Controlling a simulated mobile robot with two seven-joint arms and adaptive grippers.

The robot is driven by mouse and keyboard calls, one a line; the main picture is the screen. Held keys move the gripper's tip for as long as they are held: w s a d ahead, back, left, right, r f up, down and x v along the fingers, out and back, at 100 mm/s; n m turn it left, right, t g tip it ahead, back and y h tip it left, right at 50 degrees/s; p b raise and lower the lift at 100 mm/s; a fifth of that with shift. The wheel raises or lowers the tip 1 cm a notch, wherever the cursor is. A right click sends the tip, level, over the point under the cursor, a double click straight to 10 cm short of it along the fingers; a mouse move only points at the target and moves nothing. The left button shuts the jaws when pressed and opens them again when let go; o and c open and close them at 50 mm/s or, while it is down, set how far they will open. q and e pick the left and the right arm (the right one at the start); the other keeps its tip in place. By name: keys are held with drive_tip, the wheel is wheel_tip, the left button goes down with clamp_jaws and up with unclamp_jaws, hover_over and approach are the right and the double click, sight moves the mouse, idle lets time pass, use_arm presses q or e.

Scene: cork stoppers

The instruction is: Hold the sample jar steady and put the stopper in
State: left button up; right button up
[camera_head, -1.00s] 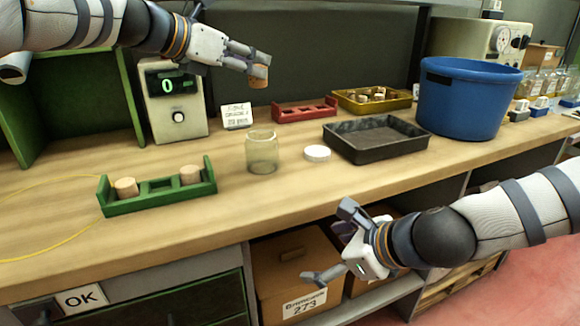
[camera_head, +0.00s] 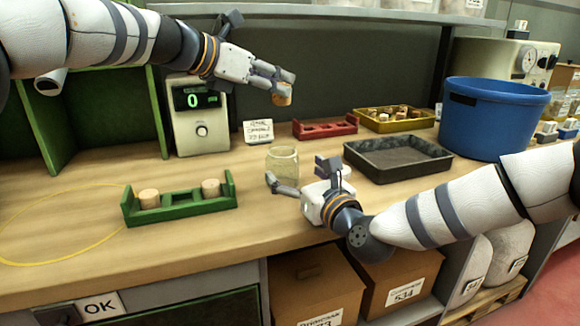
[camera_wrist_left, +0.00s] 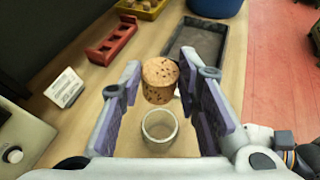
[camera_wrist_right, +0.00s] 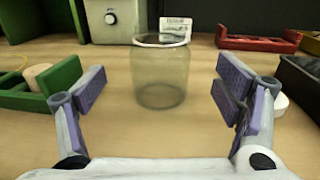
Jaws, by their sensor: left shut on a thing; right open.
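The clear, empty sample jar (camera_head: 283,163) stands upright and uncapped on the bench; it also shows in the left wrist view (camera_wrist_left: 160,127) and the right wrist view (camera_wrist_right: 160,75). My left gripper (camera_head: 279,84) is shut on a cork stopper (camera_head: 282,99) and holds it in the air above the jar. The speckled stopper (camera_wrist_left: 159,80) shows between its fingers in the left wrist view, apart from the jar. My right gripper (camera_head: 302,176) is open and low, in front of the jar. The jar appears centred between its fingers (camera_wrist_right: 162,90), with no contact visible.
A green rack (camera_head: 180,209) with two corks stands left of the jar. A black tray (camera_head: 398,172), blue bucket (camera_head: 490,125), red rack (camera_head: 325,133) and yellow tray (camera_head: 393,126) stand to the right and behind. A white lid (camera_wrist_right: 281,104) lies beside my right gripper.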

sight(289, 166)
drive_tip(key=x, duration=0.6)
drive_tip(key=shift+w+a, duration=0.2)
drive_tip(key=shift+w, duration=0.05)
